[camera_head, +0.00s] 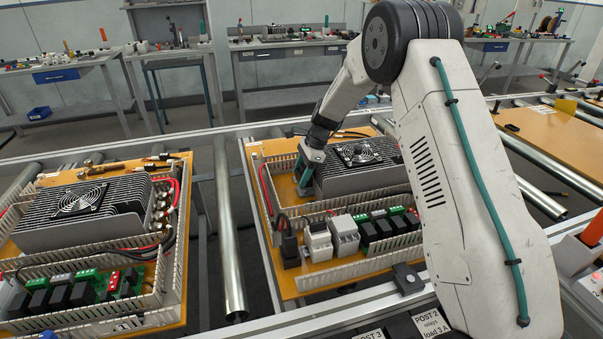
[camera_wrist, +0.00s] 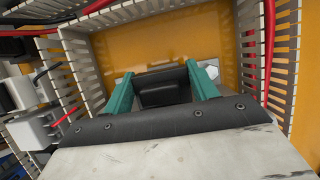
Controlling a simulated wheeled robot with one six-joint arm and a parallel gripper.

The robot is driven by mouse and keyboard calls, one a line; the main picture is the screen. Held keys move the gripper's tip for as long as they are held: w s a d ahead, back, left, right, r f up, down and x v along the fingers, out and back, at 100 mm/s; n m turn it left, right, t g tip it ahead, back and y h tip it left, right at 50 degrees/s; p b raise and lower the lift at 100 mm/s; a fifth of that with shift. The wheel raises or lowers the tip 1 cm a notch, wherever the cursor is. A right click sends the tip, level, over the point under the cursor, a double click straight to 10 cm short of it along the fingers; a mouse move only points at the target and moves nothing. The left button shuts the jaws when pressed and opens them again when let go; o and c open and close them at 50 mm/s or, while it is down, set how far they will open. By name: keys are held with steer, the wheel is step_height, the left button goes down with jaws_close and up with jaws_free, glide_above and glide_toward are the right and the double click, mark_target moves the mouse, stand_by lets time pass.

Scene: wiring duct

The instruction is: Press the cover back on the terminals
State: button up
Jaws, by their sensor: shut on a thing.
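My gripper (camera_head: 304,186) reaches down at the left end of the finned grey drive with a fan (camera_head: 362,165) on the middle board. In the wrist view, its two teal fingers stand on either side of a dark block (camera_wrist: 163,92), which looks like the cover, and are shut on it. The block is over the orange board, between the slotted duct walls. The terminals are hidden in both views, so I cannot tell whether the cover touches them.
Pale slotted wiring duct (camera_head: 270,215) runs along the middle board (camera_head: 290,281). Relays and switches (camera_head: 345,235) stand in front of the drive. A red wire (camera_wrist: 268,45) runs by the right-hand duct. A second board with another finned drive (camera_head: 85,213) lies to the left.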

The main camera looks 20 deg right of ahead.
steer(key=shift+f, duration=0.25)
stand_by(0.6)
steer(key=shift+s+f, duration=0.3)
steer(key=shift+f, duration=0.1)
stand_by(1.6)
steer(key=shift+s+a+f, duration=0.1)
steer(key=shift+s+a, duration=0.05)
steer(key=shift+a, duration=0.1)
stand_by(1.8)
steer(key=shift+w+d, duration=0.4)
steer(key=shift+w, duration=0.05)
stand_by(1.2)
